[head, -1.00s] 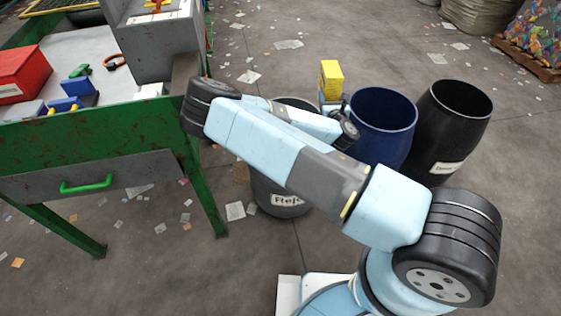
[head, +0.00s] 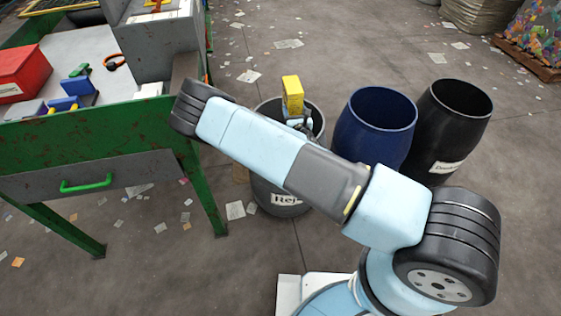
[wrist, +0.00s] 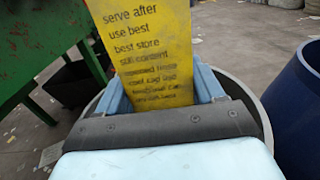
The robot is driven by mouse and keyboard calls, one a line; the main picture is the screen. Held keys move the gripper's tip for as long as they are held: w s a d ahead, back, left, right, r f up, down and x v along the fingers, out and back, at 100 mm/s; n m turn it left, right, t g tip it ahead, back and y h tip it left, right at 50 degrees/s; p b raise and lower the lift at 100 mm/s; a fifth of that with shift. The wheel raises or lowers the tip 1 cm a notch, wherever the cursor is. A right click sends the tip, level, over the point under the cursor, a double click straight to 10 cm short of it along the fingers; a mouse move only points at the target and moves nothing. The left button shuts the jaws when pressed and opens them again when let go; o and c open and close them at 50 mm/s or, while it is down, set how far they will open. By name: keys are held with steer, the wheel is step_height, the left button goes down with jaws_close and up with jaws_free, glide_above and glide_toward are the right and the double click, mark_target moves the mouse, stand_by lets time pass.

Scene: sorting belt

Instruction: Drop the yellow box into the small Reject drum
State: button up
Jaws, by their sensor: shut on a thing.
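The yellow box (head: 292,95) is held upright in my gripper (head: 297,119), over the opening of the grey Reject drum (head: 284,200). In the wrist view the box (wrist: 152,50) fills the upper middle, with printed text on its face. My gripper's blue fingers (wrist: 160,92) are shut on both sides of it. The drum's rim (wrist: 262,120) shows around and below the gripper in the wrist view. My arm hides part of the drum and its label in the head view. The drum's inside is mostly hidden.
A blue drum (head: 374,128) and a black drum (head: 447,130) stand to the right of the Reject drum. At left is the green-framed sorting table (head: 90,130) with a red box (head: 22,74) and small items on it. Paper scraps litter the floor.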

steer(key=shift+f, duration=1.25)
steer(key=o, duration=1.1)
steer(key=shift+s, duration=0.1)
steer(key=v, duration=1.3)
steer(key=shift+s+f, duration=0.1)
steer(key=shift+s, duration=0.2)
steer(key=shift+w, duration=0.1)
